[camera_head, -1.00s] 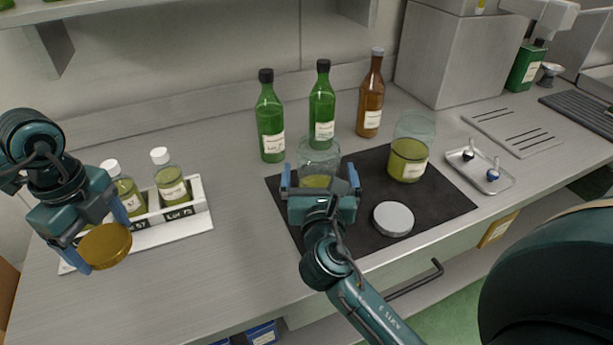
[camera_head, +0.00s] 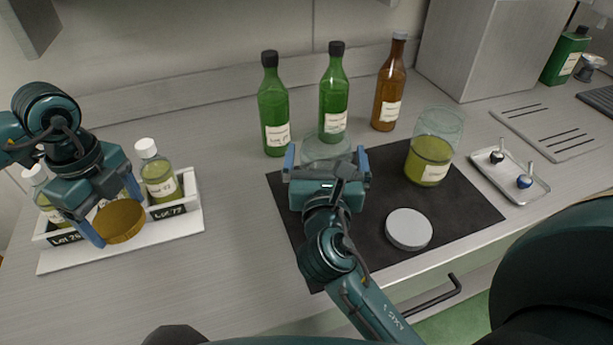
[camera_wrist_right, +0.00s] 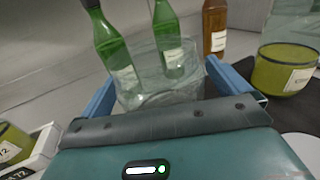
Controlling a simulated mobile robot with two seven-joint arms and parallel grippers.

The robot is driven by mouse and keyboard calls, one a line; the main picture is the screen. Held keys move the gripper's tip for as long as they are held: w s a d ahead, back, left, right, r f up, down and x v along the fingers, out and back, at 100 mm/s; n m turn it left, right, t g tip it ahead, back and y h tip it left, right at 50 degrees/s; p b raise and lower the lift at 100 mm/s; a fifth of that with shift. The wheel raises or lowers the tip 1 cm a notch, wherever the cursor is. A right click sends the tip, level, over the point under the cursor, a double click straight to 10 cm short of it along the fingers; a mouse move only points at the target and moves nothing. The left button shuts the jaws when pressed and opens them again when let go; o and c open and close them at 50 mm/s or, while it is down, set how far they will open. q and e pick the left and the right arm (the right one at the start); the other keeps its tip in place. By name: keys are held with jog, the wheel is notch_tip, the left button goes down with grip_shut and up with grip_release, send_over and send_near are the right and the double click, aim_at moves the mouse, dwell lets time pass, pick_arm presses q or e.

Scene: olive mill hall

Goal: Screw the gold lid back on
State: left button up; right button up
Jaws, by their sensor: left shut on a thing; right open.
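The gold lid (camera_head: 120,221) is held flat in my left gripper (camera_head: 112,215), in front of the bottle rack at the left. A glass jar (camera_head: 326,147) stands on the dark mat; its upper part shows beyond my right gripper (camera_head: 327,162), which hides the rest. My right gripper is open, with its blue fingers at either side of the jar; I cannot tell if they touch it. In the right wrist view the clear jar (camera_wrist_right: 165,80) shows between the fingers, with no lid on it. A second jar (camera_head: 430,160) with green-yellow contents stands right of it.
A pale grey lid (camera_head: 409,229) lies on the dark mat (camera_head: 460,205). Two green bottles (camera_head: 273,110) and a brown bottle (camera_head: 390,90) stand behind. A small tray (camera_head: 510,178) lies at the right. The counter between rack (camera_head: 190,195) and mat is clear.

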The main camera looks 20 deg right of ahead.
jog(key=shift+r, duration=0.1)
jog(key=c, duration=1.9)
pick_arm(q)
jog(key=shift+r, duration=0.1)
pick_arm(e)
jog(key=shift+r, duration=0.15)
pick_arm(q)
jog(key=shift+r+p, duration=1.55)
jog(key=shift+p, duration=0.05)
pick_arm(e)
notch_tip(320, 180, up, 10)
